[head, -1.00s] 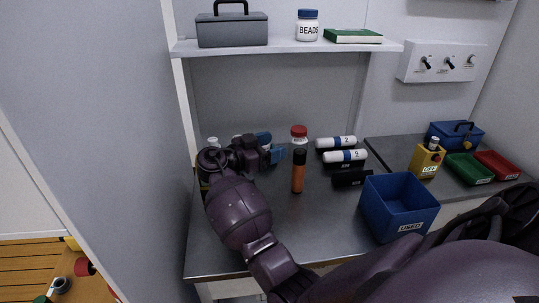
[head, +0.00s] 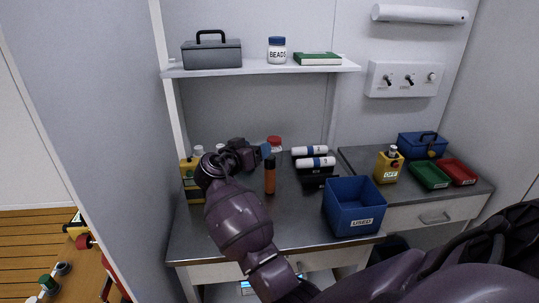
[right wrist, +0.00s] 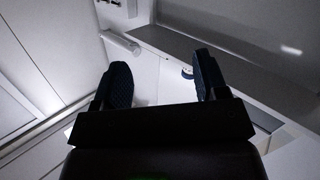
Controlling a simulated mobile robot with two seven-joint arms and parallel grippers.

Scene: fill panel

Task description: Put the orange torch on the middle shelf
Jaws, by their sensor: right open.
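My left gripper is not in view.
The shelf holds a grey toolbox (head: 212,52), a beads jar (head: 277,50) and a green book (head: 318,58). White bottles (head: 315,162) lie behind and right of the torch. A blue bin (head: 354,206) stands at the right. A yellow object (head: 190,180) is left of my arm.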

